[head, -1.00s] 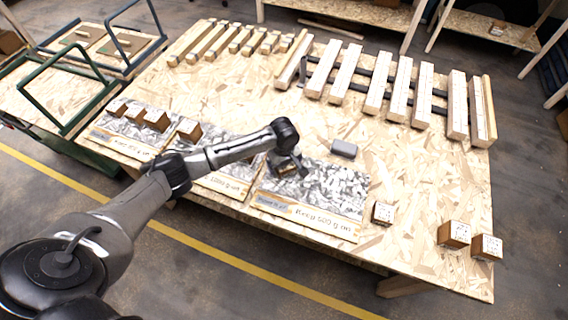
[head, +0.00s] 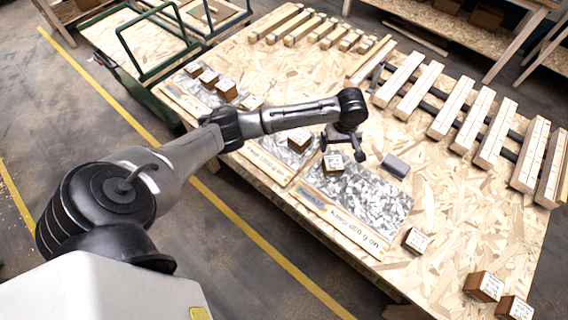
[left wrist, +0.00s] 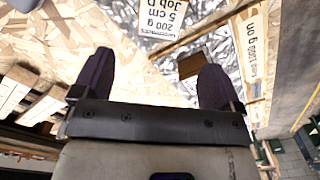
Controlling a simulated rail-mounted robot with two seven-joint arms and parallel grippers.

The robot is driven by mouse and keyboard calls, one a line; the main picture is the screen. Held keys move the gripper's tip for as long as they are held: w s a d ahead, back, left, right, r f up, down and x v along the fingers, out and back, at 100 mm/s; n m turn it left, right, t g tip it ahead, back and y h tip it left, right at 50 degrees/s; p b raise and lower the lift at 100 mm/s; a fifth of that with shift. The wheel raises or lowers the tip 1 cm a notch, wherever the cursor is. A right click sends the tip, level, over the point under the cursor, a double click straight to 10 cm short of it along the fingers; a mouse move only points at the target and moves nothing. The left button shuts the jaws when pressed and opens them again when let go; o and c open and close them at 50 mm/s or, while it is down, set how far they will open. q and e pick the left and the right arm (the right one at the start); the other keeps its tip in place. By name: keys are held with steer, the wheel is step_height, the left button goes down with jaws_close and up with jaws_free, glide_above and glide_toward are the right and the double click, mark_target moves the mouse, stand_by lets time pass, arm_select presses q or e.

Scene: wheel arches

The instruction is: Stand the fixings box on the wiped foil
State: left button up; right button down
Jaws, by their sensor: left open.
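A small brown box (head: 333,163) with a white printed label on top stands on the rightmost foil sheet (head: 375,200), near its upper left corner. Its label also shows at the top of the left wrist view (left wrist: 158,18), reading 200 g, 5 cm. My left gripper (head: 342,150) is open just above and behind this box, with nothing between its fingers. In the left wrist view its two dark fingers (left wrist: 155,82) are spread wide. I cannot read which foil is marked wiped. My right gripper is not in view.
Another brown box (head: 300,140) stands on the middle foil, partly behind my arm. Several boxes stand on the left foil (head: 190,95). A grey block (head: 396,166) lies behind the right foil, with more boxes (head: 484,286) right. Timber bars (head: 447,107) line the back.

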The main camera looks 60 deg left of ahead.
arm_select(q)
steer(key=s+d+f+m, duration=0.2)
steer(key=d, duration=0.1)
steer(key=s+d+f+m, duration=0.2)
steer(key=s+d, duration=0.1)
steer(key=s+d+f+m, duration=0.2)
steer(key=d+f, duration=0.1)
steer(key=shift+s+d+t+h, duration=0.1)
steer(key=shift+s+t+h, duration=0.2)
steer(key=shift+s+h, duration=0.1)
steer(key=s+d+f+m+t, duration=0.1)
steer(key=s+d+f+m, duration=0.1)
steer(key=s+d+m, duration=0.4)
steer(key=s+a+r+m+t, duration=0.2)
steer(key=s+r+m, duration=0.1)
steer(key=s, duration=1.4)
steer(key=shift+s+a+y, duration=0.15)
steer(key=shift+s+y, duration=0.15)
